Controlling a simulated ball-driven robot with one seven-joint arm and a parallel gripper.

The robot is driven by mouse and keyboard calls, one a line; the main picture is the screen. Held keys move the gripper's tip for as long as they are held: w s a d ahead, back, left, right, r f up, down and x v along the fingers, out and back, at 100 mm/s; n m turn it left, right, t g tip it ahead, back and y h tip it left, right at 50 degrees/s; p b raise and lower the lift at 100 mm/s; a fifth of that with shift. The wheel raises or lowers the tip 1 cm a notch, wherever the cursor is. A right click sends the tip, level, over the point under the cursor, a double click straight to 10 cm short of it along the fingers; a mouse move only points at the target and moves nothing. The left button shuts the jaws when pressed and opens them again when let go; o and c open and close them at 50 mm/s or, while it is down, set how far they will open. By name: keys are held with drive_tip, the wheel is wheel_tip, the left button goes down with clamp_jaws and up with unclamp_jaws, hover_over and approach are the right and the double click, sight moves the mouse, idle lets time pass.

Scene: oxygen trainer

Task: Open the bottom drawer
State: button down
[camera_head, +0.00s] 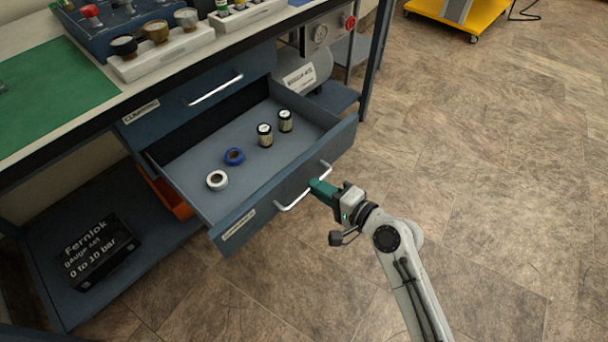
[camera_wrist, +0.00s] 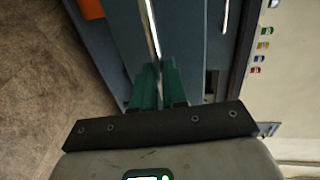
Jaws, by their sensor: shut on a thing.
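The bottom drawer (camera_head: 199,187) is pulled out from under the workbench, and its inside shows in the head view. Its metal bar handle (camera_head: 291,205) runs along the front face. My gripper (camera_head: 318,188) is shut on this handle, toward its right part. In the wrist view the green fingers (camera_wrist: 159,82) close around the handle bar (camera_wrist: 151,32).
The upper drawer (camera_head: 160,113) is shut. A black gauge box (camera_head: 97,254) and an orange bin (camera_head: 168,197) sit on the lower shelf. A yellow cart (camera_head: 480,12) is far back. Floor at right is clear.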

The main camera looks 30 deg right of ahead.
drive_tip(key=shift+s+d+f, duration=0.1)
drive_tip(key=shift+s+d, duration=0.05)
drive_tip(key=shift+s, duration=0.45)
drive_tip(key=shift+s+d, duration=0.15)
drive_tip(key=shift+s, duration=0.45)
drive_tip(key=c, duration=1.2)
unclamp_jaws()
drive_tip(key=shift+o, duration=0.2)
drive_tip(key=v, duration=1)
drive_tip(key=shift+s, duration=0.35)
